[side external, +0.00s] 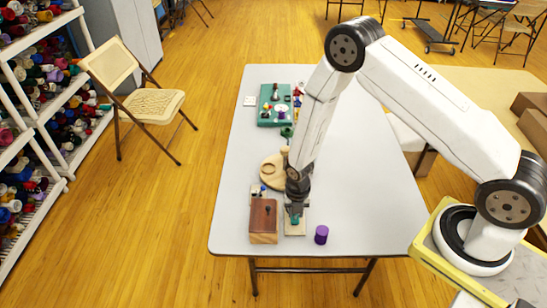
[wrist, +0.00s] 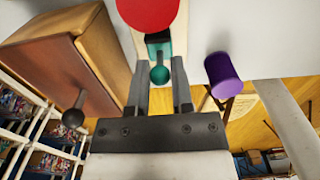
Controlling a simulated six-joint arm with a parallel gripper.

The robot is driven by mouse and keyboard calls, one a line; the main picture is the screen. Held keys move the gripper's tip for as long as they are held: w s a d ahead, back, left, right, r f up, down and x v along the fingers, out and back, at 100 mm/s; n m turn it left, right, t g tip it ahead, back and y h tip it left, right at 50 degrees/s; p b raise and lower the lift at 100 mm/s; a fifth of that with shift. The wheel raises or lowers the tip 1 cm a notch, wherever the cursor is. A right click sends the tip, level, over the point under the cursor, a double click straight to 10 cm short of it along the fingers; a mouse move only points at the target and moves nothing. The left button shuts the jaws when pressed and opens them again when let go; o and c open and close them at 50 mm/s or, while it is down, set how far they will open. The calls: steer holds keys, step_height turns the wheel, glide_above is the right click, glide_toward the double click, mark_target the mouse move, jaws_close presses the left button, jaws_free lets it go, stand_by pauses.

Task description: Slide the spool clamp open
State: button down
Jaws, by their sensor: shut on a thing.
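The spool clamp is a narrow pale board with a red round piece (wrist: 150,10) on it and a teal slider with a round knob (wrist: 159,75). In the side external view, its teal part (side external: 295,220) shows just below my gripper (side external: 296,207), and the pale base (side external: 295,231) lies near the table's front edge. In the wrist view my gripper (wrist: 160,72) has its two fingers on either side of the teal part, shut on it. The side external view does not show the red piece clearly.
A brown wooden box (side external: 263,222) with a dark knob (wrist: 72,118) stands close on the left. A purple spool (side external: 321,235) stands on the right. A round wooden board (side external: 271,172) and a green tray (side external: 272,118) lie farther back. The table's right side is clear.

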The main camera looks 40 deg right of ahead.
steer(key=shift+s+a, duration=0.55)
steer(key=shift+a, duration=0.05)
steer(key=c, duration=0.6)
jaws_free()
steer(key=shift+r, duration=0.15)
steer(key=shift+r, duration=3.6)
